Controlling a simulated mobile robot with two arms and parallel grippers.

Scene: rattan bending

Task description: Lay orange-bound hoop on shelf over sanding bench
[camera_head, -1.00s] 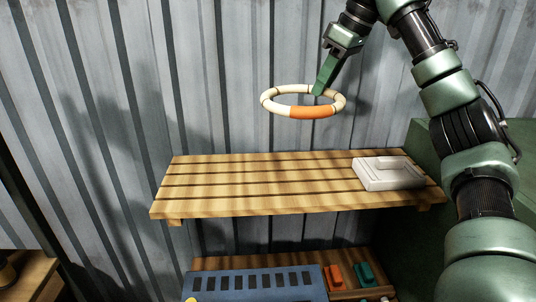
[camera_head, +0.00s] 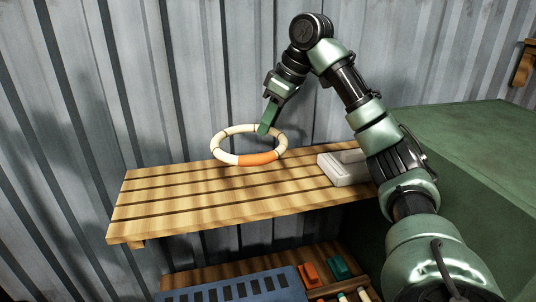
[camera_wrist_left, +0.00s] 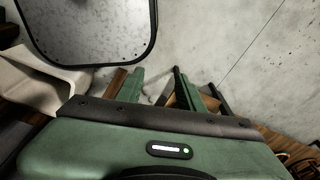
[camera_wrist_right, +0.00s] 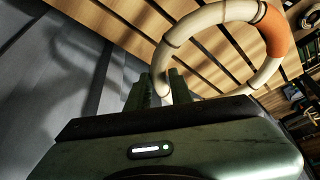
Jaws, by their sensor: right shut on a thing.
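The orange-bound hoop (camera_head: 257,159) is a pale ring with one orange band. My right gripper (camera_head: 264,130) is shut on its far rim. The hoop is held roughly level, over the back part of the slatted wooden shelf (camera_head: 165,205). I cannot tell how big the gap to the slats is. The right wrist view shows the hoop (camera_wrist_right: 208,16) between the right fingers (camera_wrist_right: 162,88), with the shelf slats beyond it. My left gripper (camera_wrist_left: 172,90) shows only in the left wrist view, open and empty, over a grey floor.
A pale grey block-like object (camera_head: 343,168) lies on the shelf, right of the hoop. The shelf's left half is clear. Below is the bench with a blue slotted panel (camera_head: 235,290) and orange and teal blocks. A corrugated wall stands behind; a green box (camera_head: 470,150) is at right.

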